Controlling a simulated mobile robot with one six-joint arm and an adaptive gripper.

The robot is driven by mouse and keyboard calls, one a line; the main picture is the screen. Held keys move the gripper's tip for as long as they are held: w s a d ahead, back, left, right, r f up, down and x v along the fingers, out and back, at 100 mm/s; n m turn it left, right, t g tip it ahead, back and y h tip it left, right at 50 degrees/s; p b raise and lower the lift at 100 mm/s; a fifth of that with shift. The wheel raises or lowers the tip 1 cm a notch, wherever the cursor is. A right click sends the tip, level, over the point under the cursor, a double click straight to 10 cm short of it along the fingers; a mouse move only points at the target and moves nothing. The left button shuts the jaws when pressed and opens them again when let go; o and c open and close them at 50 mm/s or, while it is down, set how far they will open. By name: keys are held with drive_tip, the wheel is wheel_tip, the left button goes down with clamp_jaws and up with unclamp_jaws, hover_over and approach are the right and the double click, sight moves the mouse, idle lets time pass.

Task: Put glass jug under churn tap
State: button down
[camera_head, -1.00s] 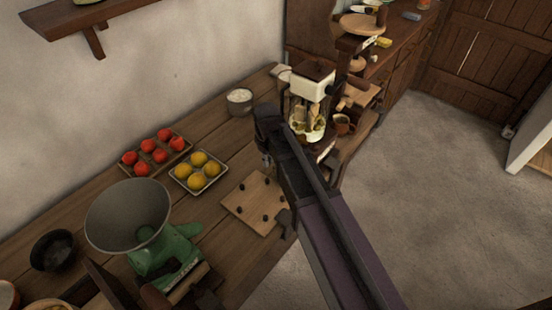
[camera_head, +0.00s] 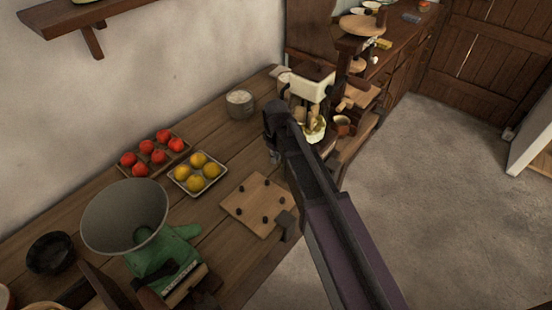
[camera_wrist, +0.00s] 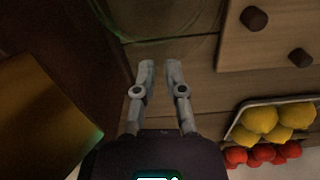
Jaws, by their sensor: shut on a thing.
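The churn (camera_head: 315,90) stands at the far end of the wooden table in the head view, with a cream top and a clear vessel with pale yellow pieces inside. My arm covers part of it, and I cannot make out its tap. In the wrist view my gripper (camera_wrist: 159,66) is shut on the glass jug (camera_wrist: 165,38). The jug is see-through and dim; only its faint greenish rim and outline show beyond the fingertips. In the head view my arm hides the jug and the fingers, which are near the table's right side, short of the churn.
A board with dark knobs (camera_head: 258,204), a tray of lemons (camera_head: 199,174) and a tray of tomatoes (camera_head: 152,153) lie on the table. A grey pot (camera_head: 240,104) stands left of the churn. A green scale with a large pan (camera_head: 125,216) is at the near end.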

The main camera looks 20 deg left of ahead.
drive_tip(key=shift+f, duration=0.15)
drive_tip(key=c, duration=0.7)
unclamp_jaws()
drive_tip(key=shift+r, duration=0.25)
wheel_tip(320, 180, up, 12)
drive_tip(key=p, duration=1.2)
